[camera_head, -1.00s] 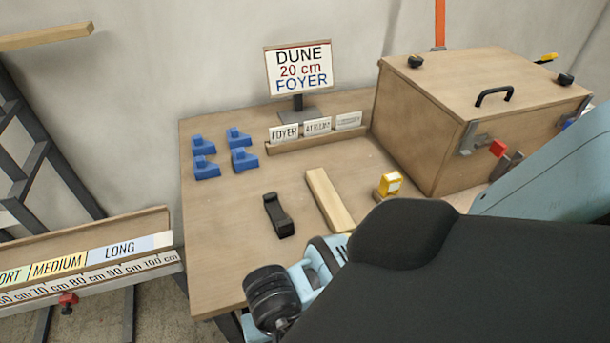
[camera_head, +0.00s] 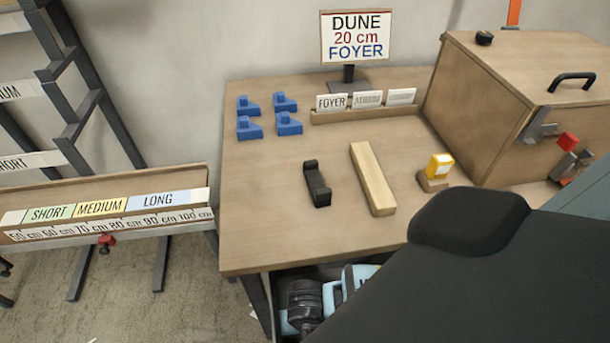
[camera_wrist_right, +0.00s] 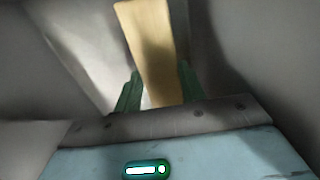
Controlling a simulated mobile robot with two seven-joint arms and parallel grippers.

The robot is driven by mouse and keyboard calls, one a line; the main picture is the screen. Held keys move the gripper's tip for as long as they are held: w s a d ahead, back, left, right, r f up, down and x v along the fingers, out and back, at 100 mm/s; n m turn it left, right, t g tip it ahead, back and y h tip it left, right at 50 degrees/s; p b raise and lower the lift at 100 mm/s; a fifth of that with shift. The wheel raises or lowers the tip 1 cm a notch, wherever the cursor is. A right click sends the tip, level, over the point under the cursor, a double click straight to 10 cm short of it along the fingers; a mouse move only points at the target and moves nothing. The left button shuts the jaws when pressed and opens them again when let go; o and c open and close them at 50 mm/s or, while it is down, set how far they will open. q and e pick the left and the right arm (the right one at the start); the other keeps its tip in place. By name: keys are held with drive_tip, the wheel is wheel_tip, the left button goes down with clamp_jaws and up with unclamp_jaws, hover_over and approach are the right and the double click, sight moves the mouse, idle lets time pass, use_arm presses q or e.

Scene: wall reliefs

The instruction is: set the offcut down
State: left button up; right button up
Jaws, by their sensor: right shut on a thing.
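A wooden piece (camera_wrist_right: 150,45), likely the offcut, is between the green fingers of my right gripper (camera_wrist_right: 158,92) in the right wrist view. The gripper is shut on it, and the piece extends away past the fingertips. In the head view the right gripper and its piece are hidden or out of frame. Another pale wooden block (camera_head: 372,178) lies on the workbench (camera_head: 270,240), beside a black clamp-like piece (camera_head: 317,184). My left gripper is not in view.
Several blue blocks (camera_head: 248,127), a card holder (camera_head: 365,115), a DUNE sign (camera_head: 355,38), a yellow device (camera_head: 437,168) and a wooden box (camera_head: 480,110) stand on the bench. A labelled trough (camera_head: 110,195) stands left. The bench's front left is clear.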

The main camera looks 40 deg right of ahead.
wheel_tip(320, 180, down, 6)
drive_tip(key=shift+f+b, duration=0.25)
drive_tip(key=shift+b, duration=0.45)
drive_tip(key=shift+f, duration=0.25)
wheel_tip(320, 180, down, 3)
drive_tip(key=shift+f+b, duration=0.1)
drive_tip(key=shift+b, duration=0.45)
drive_tip(key=shift+f, duration=0.2)
drive_tip(key=shift+f, duration=0.1)
